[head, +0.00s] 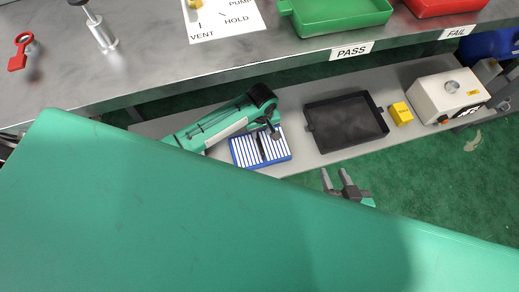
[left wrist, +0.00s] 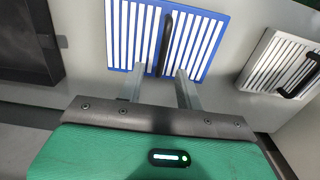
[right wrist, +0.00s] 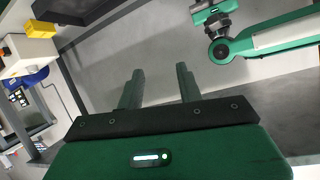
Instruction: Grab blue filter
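The blue filter (head: 238,153) lies on the lower shelf in the head view, a blue-framed panel with white slats and a black bar handle. In the left wrist view the blue filter (left wrist: 118,50) is just ahead of my left gripper (left wrist: 159,70). That gripper is open, its fingers on either side of the handle's near end, with no visible grip on it. In the head view my left gripper (head: 272,131) partly covers the filter's upper edge. My right gripper (head: 338,178) is open and empty in front of the shelf; it also shows in the right wrist view (right wrist: 158,70).
A white filter (left wrist: 275,62) with a black handle lies beside the blue one. A black tray (head: 345,122), a yellow block (head: 401,113) and a white machine box (head: 448,95) stand on the shelf to the right. The upper bench (head: 150,65) overhangs the shelf.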

